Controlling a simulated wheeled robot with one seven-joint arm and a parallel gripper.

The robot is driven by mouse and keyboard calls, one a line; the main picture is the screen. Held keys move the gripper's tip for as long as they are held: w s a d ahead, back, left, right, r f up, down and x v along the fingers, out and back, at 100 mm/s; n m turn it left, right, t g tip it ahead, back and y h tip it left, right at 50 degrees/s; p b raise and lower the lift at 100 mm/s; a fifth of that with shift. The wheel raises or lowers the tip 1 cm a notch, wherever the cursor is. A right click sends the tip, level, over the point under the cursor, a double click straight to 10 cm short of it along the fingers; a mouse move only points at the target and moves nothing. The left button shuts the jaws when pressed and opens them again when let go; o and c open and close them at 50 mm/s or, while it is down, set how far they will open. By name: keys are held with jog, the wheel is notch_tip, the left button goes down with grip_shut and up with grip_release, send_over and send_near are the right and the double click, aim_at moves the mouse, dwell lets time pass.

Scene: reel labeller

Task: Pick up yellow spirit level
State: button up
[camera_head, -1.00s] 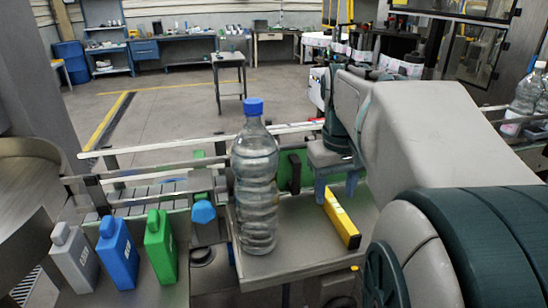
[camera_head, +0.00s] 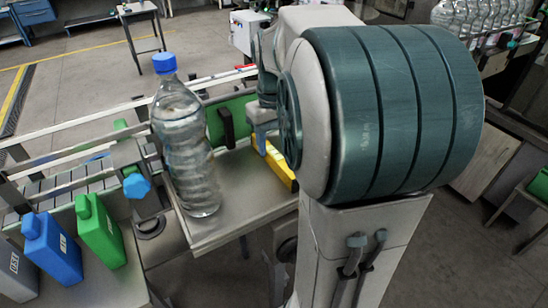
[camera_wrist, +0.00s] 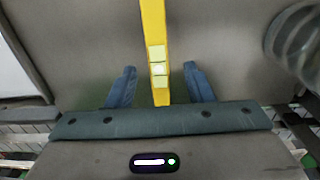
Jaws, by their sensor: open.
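The yellow spirit level (camera_head: 274,162) lies on the grey metal table (camera_head: 236,218), its near end showing and part of it hidden by my arm in the head view. In the wrist view the level (camera_wrist: 153,30) runs from the top edge down between my fingers. My gripper (camera_wrist: 158,88) is open, with one blue finger on each side of the level and a visible gap to each. The gripper (camera_head: 262,150) also shows over the far part of the level in the head view. How high the fingers are above the table is hard to tell.
A clear bottle with a blue cap (camera_head: 184,140) stands on the table left of the level. Grey, blue (camera_head: 50,248) and green (camera_head: 100,230) containers stand at the lower left. Conveyor rails (camera_head: 70,185) run behind. More bottles (camera_head: 480,18) stand at the upper right.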

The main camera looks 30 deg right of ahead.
aim_at(275, 153)
jog(key=shift+w+d+f+p, duration=0.1)
jog(key=shift+f+p, duration=0.1)
jog(key=shift+f, duration=0.95)
jog(key=shift+w+f+p, duration=0.1)
jog(key=shift+f+p, duration=0.1)
jog(key=shift+f, duration=0.95)
grip_shut()
jog(key=shift+r, duration=0.1)
